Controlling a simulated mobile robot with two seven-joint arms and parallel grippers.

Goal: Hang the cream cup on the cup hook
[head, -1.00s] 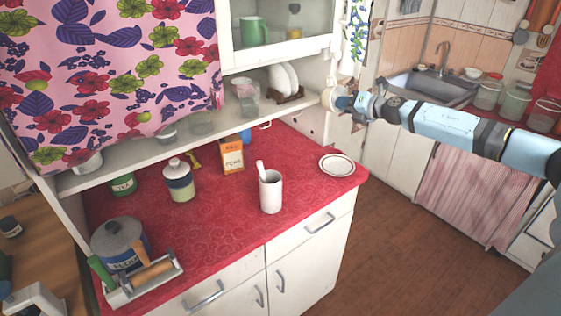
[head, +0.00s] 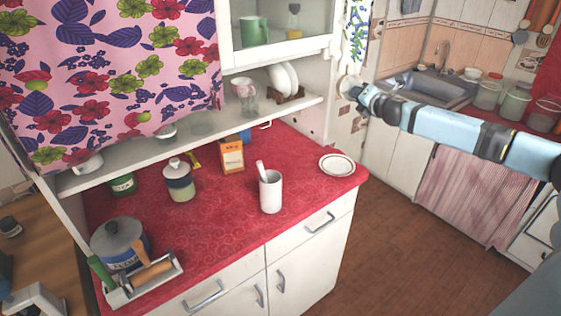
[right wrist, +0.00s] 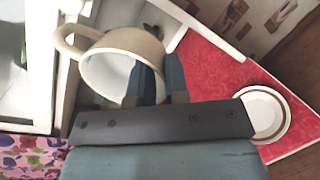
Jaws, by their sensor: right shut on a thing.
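The cream cup (head: 347,84) is in my right gripper (head: 362,98), in the air beside the right side of the white cabinet. In the right wrist view the cup (right wrist: 112,52) has its open mouth towards the camera and its handle to the left. The fingers of the right gripper (right wrist: 160,82) are shut on its wall near the rim, one finger reaching into the mouth. I cannot make out the cup hook in either view. My left gripper is not in view.
The white cabinet shelf (head: 290,108) holds plates in a rack (head: 285,80). The red counter (head: 225,220) below holds a white utensil holder (head: 271,191), a small plate (head: 337,165), a carton (head: 231,155) and canisters. A patterned cloth (head: 357,35) hangs above the cup. Open floor lies right.

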